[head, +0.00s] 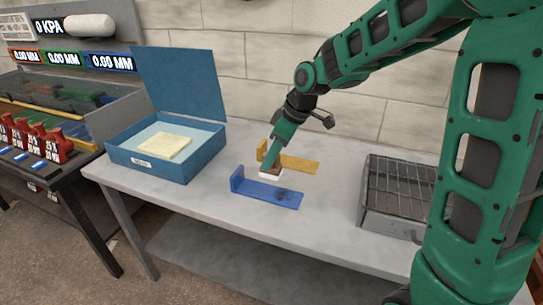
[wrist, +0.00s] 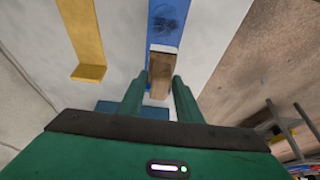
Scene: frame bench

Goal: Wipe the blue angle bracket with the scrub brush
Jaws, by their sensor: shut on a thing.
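The blue angle bracket (head: 258,191) lies on the grey bench with its short upright leg at the left. A dark smudge marks the right part of its flat leg. The bracket also shows in the wrist view (wrist: 178,40), smudge at the top. My gripper (head: 271,164) is shut on the scrub brush (head: 271,174), a wooden block with white bristles. The brush shows between the fingers in the wrist view (wrist: 161,75). It is over or just behind the bracket, left of the smudge; I cannot tell whether the bristles touch it. The fingers partly hide the brush.
A yellow angle bracket (head: 298,163) lies just behind the blue one. An open blue box (head: 150,170) with a yellow cloth (head: 165,146) stands at the left. A wire-topped metal tray (head: 398,190) is at the right. The bench front is clear.

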